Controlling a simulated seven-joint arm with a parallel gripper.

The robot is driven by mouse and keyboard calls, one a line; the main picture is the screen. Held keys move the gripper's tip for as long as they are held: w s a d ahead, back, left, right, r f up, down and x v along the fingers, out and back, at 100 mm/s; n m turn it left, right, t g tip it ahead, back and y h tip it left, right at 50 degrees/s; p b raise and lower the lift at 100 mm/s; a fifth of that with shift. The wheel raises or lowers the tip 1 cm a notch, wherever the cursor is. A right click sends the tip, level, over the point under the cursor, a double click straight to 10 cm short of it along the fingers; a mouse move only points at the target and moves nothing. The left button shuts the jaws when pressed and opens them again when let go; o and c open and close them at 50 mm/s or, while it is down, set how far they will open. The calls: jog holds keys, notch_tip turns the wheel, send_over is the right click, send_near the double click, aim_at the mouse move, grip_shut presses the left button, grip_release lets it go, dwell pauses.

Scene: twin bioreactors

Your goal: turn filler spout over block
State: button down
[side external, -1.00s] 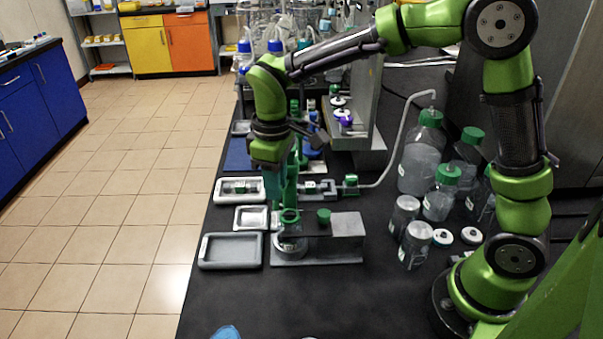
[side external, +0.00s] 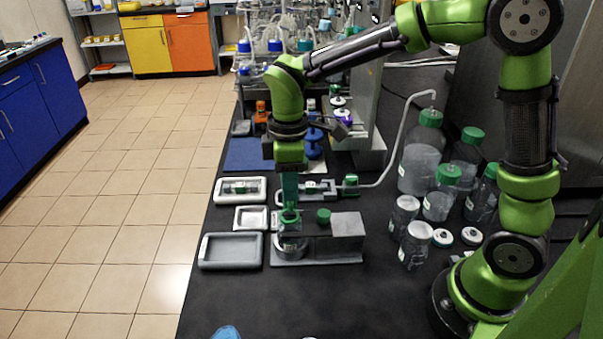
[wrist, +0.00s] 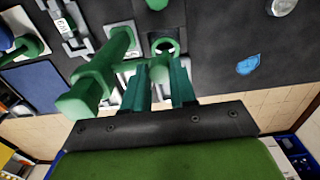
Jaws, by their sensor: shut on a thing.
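The grey block (side external: 347,225) is the raised right end of a low base, with a green knob (side external: 323,215) beside it. A green ring-shaped piece (side external: 290,216) tops a round clear part (side external: 291,245) at the base's left end. My gripper (side external: 289,208) points straight down there. In the wrist view its two fingers (wrist: 162,75) meet the green ring (wrist: 165,47) and appear shut on it. A long green bar with a thick end (wrist: 100,75) stands left of the fingers in the wrist view. I cannot tell which green part is the filler spout.
An empty grey tray (side external: 231,251) lies left of the base. A small white tray (side external: 251,218) and a tray with a green part (side external: 240,189) lie behind it. A valve line (side external: 318,188) runs behind the base. Bottles (side external: 421,150) crowd the right.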

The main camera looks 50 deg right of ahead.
jog(key=shift+r, duration=0.1)
jog(key=c, duration=0.9)
grip_release()
notch_tip(320, 180, up, 17)
jog(key=s+d+f+m+t+y, duration=0.1)
jog(key=s+d+f+m+t, duration=0.2)
jog(key=s+m, duration=0.3)
jog(key=s+d+f+m+t+y, duration=0.1)
jog(key=s+d+f+m+t, duration=0.2)
jog(key=s+m, duration=0.4)
notch_tip(320, 180, down, 2)
jog(key=shift+s+d+f+t, duration=0.2)
jog(key=shift+s+d+t, duration=0.15)
jog(key=shift+t, duration=0.25)
